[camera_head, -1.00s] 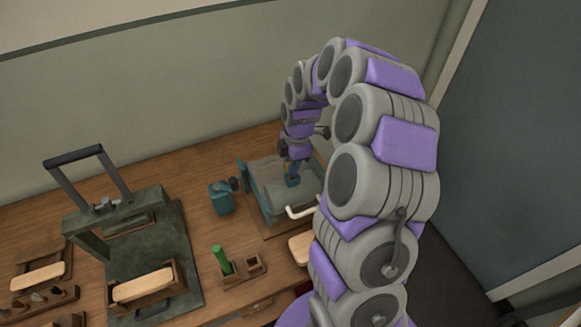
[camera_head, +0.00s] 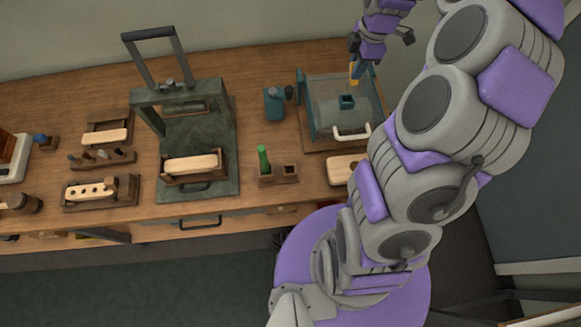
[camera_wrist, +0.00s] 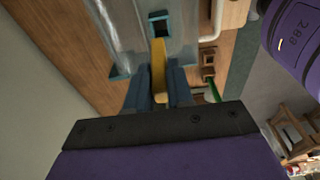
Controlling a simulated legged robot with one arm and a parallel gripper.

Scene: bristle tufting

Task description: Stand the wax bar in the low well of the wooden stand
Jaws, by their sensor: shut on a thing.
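My gripper (camera_head: 357,66) is shut on the yellow wax bar (camera_head: 355,74), above the back of the teal-framed clear box. In the wrist view the wax bar (camera_wrist: 158,70) stands out between the two blue fingers of my gripper (camera_wrist: 158,82). The small wooden stand (camera_head: 278,176) is on the bench, left of and nearer than the box. A green upright piece (camera_head: 264,160) is in its left side, and a square well (camera_head: 290,170) at its right looks empty. The stand (camera_wrist: 208,66) also shows small in the wrist view.
The teal-framed clear box (camera_head: 312,110) has a square teal opening (camera_head: 347,102) on top and a white handle (camera_head: 350,134). A teal bottle (camera_head: 274,104) stands left of it. A green press (camera_head: 205,130) and several wooden trays fill the bench's left.

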